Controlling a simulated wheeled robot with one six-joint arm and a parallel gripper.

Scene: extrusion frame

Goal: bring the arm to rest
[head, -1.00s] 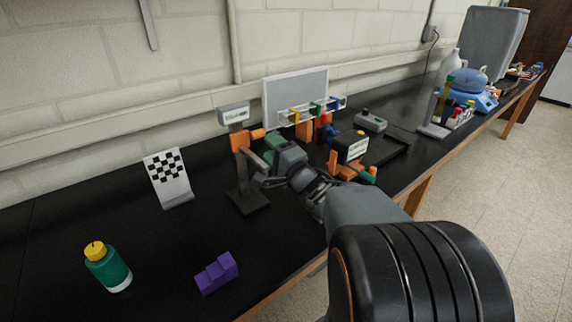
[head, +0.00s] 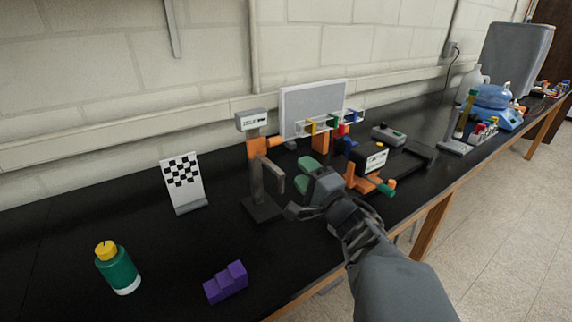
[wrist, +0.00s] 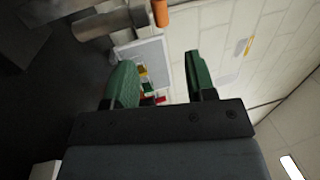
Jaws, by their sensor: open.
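My gripper (head: 298,190) is open and empty, held above the bench just right of the extrusion frame. The frame is a dark upright post (head: 254,180) on a flat base, with an orange joint (head: 262,145) and a grey arm piece (head: 272,172) slanting toward my gripper. In the head view a gap shows between the jaws and that piece. In the wrist view the green finger pads of my gripper (wrist: 160,82) stand apart with nothing between them. A grey bar and an orange part (wrist: 160,12) show beyond them at the top.
A black bench (head: 160,265) runs along the wall. A checkered board (head: 183,180), a green bottle (head: 118,268) and a purple stepped block (head: 226,283) stand left and in front. An orange fixture with a label box (head: 368,162) stands close to the right of my gripper.

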